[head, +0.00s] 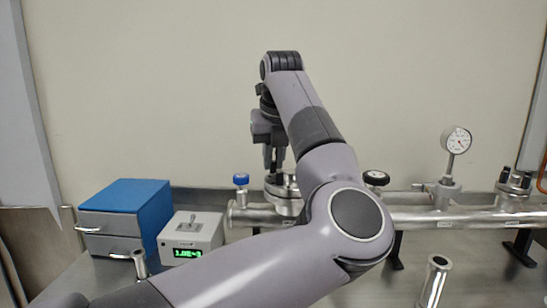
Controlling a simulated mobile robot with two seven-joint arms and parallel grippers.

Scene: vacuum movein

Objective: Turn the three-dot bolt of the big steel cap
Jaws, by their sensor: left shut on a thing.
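The big steel cap (285,187) sits on top of the steel pipe assembly, left of the picture's middle, partly hidden behind my left arm. My left gripper (273,166) points down from above onto the cap's left side. Its fingers are close together, shut on a bolt at the cap. The bolt is too small and too covered to see, so I cannot tell its dots. My right gripper is not in view.
A blue knob (241,180) stands close left of the cap and a black knob (376,178) to its right. A dial gauge (456,141) and another bolted steel fitting (514,183) stand farther right. A blue-topped drawer box (125,195) and a display box (190,236) stand at left.

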